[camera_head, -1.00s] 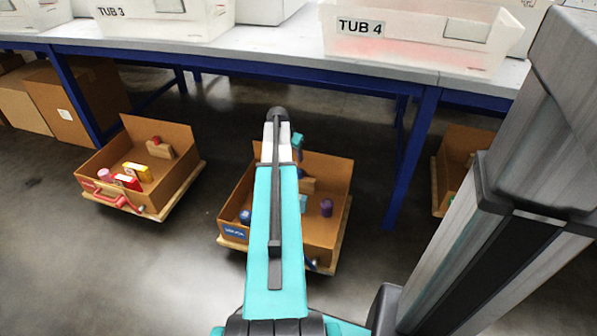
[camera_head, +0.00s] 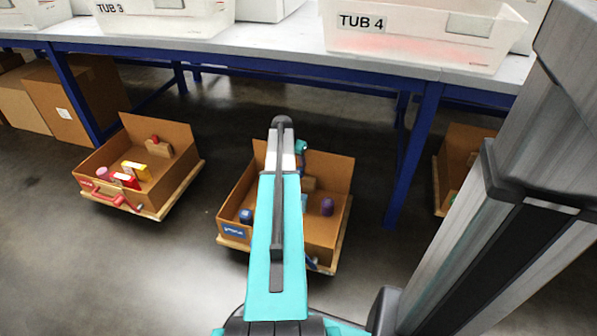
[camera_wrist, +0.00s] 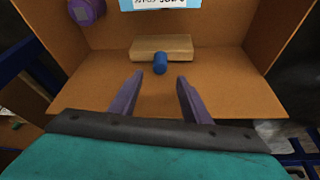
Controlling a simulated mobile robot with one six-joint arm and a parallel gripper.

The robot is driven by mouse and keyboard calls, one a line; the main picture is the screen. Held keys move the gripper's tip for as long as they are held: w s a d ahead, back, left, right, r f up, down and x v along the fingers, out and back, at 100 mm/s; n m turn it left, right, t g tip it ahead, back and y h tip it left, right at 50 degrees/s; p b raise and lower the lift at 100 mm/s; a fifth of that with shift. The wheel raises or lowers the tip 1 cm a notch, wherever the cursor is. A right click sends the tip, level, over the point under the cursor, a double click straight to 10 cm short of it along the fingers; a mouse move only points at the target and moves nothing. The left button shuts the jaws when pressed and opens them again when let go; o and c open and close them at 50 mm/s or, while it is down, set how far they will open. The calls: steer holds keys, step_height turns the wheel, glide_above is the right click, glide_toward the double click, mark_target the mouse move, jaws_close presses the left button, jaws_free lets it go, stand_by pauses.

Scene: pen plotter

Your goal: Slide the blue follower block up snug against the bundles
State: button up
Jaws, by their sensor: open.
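The follower block, a wooden bar with a blue knob, lies on the floor of the middle cardboard box (camera_head: 232,197). In the wrist view the wooden bar (camera_wrist: 140,48) and its blue knob (camera_wrist: 160,65) are just beyond my gripper (camera_wrist: 153,80). My gripper is open, its two purple fingers apart on either side of the knob's line and not touching it. A purple bundle (camera_head: 327,207) stands at the right in the box and shows at upper left in the wrist view (camera_wrist: 84,10). A blue bundle (camera_head: 246,216) is at the box's front left. A light-blue labelled bundle (camera_wrist: 160,4) is cut off at the top.
The box's cardboard walls (camera_wrist: 255,30) rise close around my gripper. A left box (camera_head: 95,165) holds several items and a red-knobbed wooden block (camera_head: 158,148). A blue-legged table (camera_head: 412,150) stands behind with tubs on it.

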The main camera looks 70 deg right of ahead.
mark_target(299, 168)
steer(key=b+x, duration=0.2)
steer(key=x, duration=0.5)
steer(key=shift+f, duration=0.3)
